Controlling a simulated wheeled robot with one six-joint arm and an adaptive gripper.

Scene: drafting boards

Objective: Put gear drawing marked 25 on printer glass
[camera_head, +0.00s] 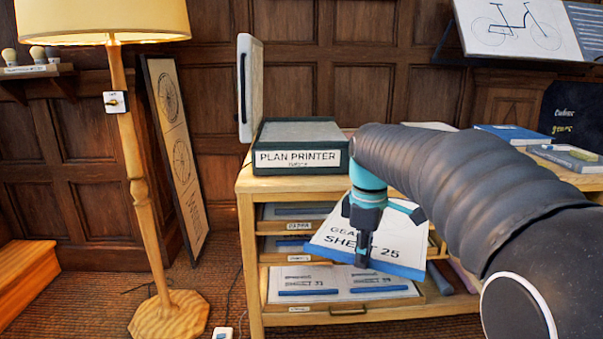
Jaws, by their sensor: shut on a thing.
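The gear drawing (323,234) is a white sheet with a blue lower edge, and its print reads "SHEET 25". My gripper (364,257) is shut on this drawing and holds it tilted in front of the wooden cabinet, above an open drawer. My gripper covers part of the title. The plan printer (262,172) is a dark box labelled "PLAN PRINTER" on the cabinet's left top. Its lid (249,90) stands upright at the left. The printer glass (300,132) is the pale top surface and looks bare.
The open lower drawer (348,309) holds other sheets, one marked "SHEET 31". Drawers above it hold papers. A lamp (140,190) stands left of the cabinet. Books (513,134) lie at the right. A framed drawing (175,150) leans on the wall.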

